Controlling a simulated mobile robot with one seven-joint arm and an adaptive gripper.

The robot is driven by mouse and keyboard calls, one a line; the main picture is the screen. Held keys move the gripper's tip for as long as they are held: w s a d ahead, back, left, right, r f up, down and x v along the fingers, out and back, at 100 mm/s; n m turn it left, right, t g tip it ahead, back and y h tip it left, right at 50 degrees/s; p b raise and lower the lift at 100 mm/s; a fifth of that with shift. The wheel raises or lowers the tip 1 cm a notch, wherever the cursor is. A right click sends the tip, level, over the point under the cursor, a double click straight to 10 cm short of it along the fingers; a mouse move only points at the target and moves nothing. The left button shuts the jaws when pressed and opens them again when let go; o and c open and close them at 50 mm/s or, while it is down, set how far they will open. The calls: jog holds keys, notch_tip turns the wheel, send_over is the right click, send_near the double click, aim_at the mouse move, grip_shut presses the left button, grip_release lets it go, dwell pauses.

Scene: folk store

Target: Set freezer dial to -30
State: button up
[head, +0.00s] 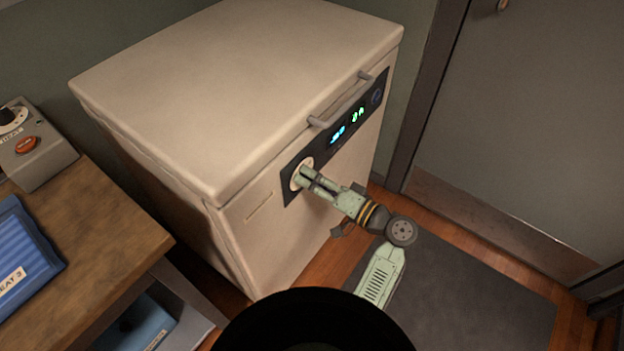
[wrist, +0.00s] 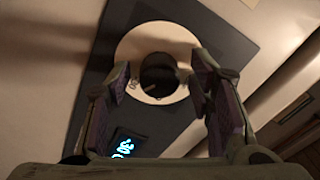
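The freezer (head: 240,80) is a cream chest with a closed lid. A dark control panel (head: 290,194) on its front carries the freezer dial (head: 296,180), a cream ring with a black centre knob. The dial shows clearly in the wrist view (wrist: 158,72), where the knob carries a small pale mark. My gripper (head: 306,174) is at the dial. In the wrist view its fingers (wrist: 163,82) are apart, either side of the knob, with a gap visible. Contact cannot be told.
A grey bar handle (head: 345,100) runs above the panel. A wooden table (head: 100,225) at left holds a grey heat control box (head: 38,150) and a blue tray (head: 22,255). A grey door (head: 540,110) is at right. A dark mat (head: 480,310) covers the floor.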

jog(key=v, duration=1.2)
dwell(0.6)
